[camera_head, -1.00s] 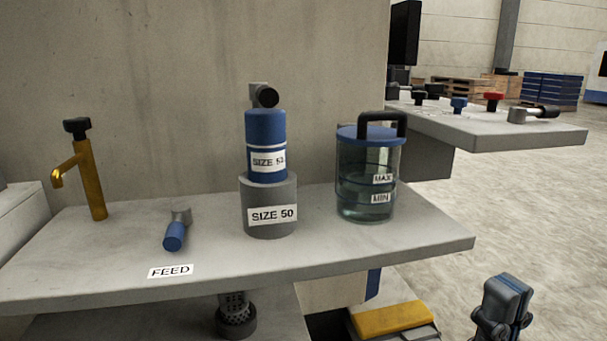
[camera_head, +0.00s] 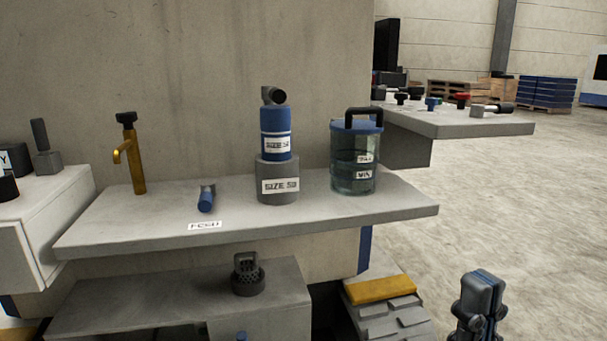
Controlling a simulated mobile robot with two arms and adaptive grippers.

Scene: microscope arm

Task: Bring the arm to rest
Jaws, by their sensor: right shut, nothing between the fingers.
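My right gripper (camera_head: 478,312) shows at the bottom right, over the concrete floor. It is shut and empty. It is clear of the grey shelf (camera_head: 330,222) and touches nothing that I can see. The rest of the right arm is out of the picture. My left gripper and arm are not in view.
The shelf holds a brass tap (camera_head: 135,160), a blue-handled tool (camera_head: 207,199), a stacked blue and grey cylinder (camera_head: 277,165) and a lidded glass jar (camera_head: 355,160). A lower shelf (camera_head: 150,303) and a yellow block (camera_head: 380,290) are below. Open floor (camera_head: 520,210) lies right.

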